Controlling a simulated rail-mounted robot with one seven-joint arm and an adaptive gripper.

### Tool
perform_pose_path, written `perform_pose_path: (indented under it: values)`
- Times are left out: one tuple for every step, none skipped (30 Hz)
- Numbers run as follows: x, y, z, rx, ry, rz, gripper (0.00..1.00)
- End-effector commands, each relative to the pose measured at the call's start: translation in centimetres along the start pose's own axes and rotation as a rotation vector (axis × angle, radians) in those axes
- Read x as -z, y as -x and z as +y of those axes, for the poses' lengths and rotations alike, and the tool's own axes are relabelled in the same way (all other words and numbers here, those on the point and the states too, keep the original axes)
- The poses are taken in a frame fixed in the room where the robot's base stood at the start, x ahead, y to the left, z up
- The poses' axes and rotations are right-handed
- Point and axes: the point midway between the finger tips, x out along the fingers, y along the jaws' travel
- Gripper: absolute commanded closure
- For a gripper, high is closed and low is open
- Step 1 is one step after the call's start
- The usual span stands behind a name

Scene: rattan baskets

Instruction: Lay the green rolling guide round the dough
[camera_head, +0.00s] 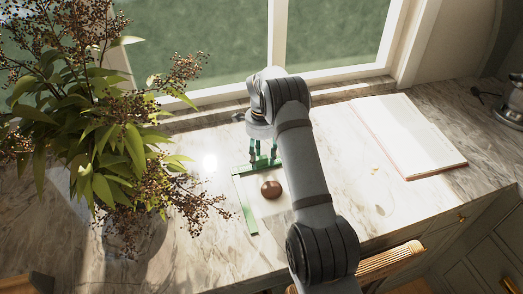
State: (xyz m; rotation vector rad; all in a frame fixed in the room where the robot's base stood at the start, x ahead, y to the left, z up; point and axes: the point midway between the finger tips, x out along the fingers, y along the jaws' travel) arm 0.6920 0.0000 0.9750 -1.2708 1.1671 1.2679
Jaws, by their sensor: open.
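The dough is a small brown round lump (271,188) on a pale patch of the counter. My gripper (263,152) is open, pointing down at the guide's back strip, behind the dough. I cannot tell whether its fingers touch the guide. The dough is apart from the gripper and from the visible strips.
A large leafy plant with dark berries (110,130) stands at the left, its sprays reaching near the guide. An open book (408,135) lies at the right. A window (330,40) is behind the marble counter (200,255). A metal object (511,105) stands far right.

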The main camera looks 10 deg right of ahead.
Motion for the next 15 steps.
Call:
perform_pose_path:
  values:
    - [0.0,0.6,0.0,0.000,0.000,0.000,0.54]
    - [0.0,0.9,0.0,0.000,0.000,0.000,0.54]
    - [0.0,1.4,0.0,0.000,0.000,0.000,0.54]
    - [0.0,1.8,0.0,0.000,0.000,0.000,0.54]
    - [0.1,1.9,-0.1,0.004,-0.001,0.000,0.54]
    - [0.0,2.6,-0.2,0.008,-0.001,0.000,0.54]
    - [0.0,3.2,-0.2,0.008,0.000,0.000,0.54]
    - [0.0,3.9,-0.2,0.008,-0.001,0.001,0.54]
    - [0.0,4.9,-0.2,0.008,-0.001,0.000,0.54]
    - [0.0,5.7,-0.2,0.008,0.000,0.000,0.54]
    - [0.0,6.3,-0.2,0.007,-0.001,0.001,0.54]
    - [0.0,7.3,-0.2,0.008,-0.001,0.000,0.54]
    - [0.0,8.0,-0.2,0.007,0.000,0.000,0.54]
    - [0.0,8.7,-0.2,0.006,0.000,0.001,0.54]
    - [0.0,9.4,-0.1,0.005,0.000,0.000,0.54]
